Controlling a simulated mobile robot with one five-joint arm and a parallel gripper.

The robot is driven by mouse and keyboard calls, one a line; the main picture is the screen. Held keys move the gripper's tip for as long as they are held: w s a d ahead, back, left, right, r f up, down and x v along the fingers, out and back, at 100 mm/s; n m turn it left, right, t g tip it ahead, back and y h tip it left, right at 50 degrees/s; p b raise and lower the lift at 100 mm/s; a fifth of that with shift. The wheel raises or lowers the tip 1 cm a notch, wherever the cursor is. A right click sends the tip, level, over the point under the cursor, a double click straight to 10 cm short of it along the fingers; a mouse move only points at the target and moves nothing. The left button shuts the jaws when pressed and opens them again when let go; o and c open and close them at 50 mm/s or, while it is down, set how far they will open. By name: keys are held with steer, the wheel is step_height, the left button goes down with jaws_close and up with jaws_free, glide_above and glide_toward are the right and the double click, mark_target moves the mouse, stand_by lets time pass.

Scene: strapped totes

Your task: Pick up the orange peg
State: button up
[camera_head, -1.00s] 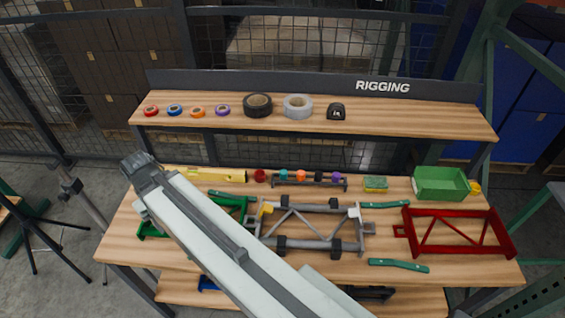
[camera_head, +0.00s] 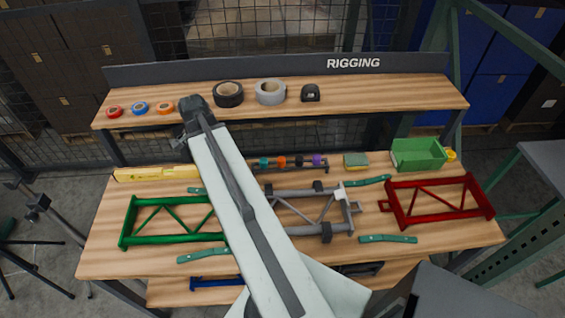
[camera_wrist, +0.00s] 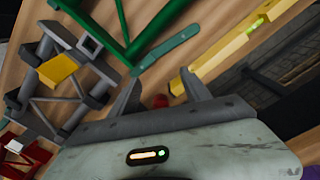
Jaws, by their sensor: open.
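The orange peg (camera_head: 281,162) stands in a small dark rack (camera_head: 291,170) at the back of the lower bench, between a teal peg (camera_head: 264,162) and a black peg (camera_head: 299,161). A purple peg (camera_head: 318,160) stands at the right end. I do not see the orange peg in the wrist view. My gripper (camera_wrist: 160,88) is open, with a red round thing (camera_wrist: 160,101) partly visible between its fingers, apparently beyond them. In the head view my arm reaches up left of the rack, and the fingers cannot be made out there.
A yellow level (camera_head: 157,174) lies left of my arm. A green frame (camera_head: 172,221), a grey frame (camera_head: 318,210) and a red frame (camera_head: 437,202) lie in front. A green bin (camera_head: 418,154) and a sponge (camera_head: 355,160) stand right. The upper shelf (camera_head: 370,95) holds tape rolls.

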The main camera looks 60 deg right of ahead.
steer(key=s+d+m, duration=0.8)
steer(key=s+d, duration=0.1)
steer(key=d, duration=0.4)
steer(key=m, duration=0.6)
glide_above(281, 159)
steer(key=shift+s+d, duration=0.2)
steer(key=shift+s, duration=0.2)
steer(key=f+b, duration=0.8)
steer(key=shift+w+a, duration=0.1)
steer(key=shift+w, duration=0.25)
steer(key=shift+r, duration=0.1)
jaws_close()
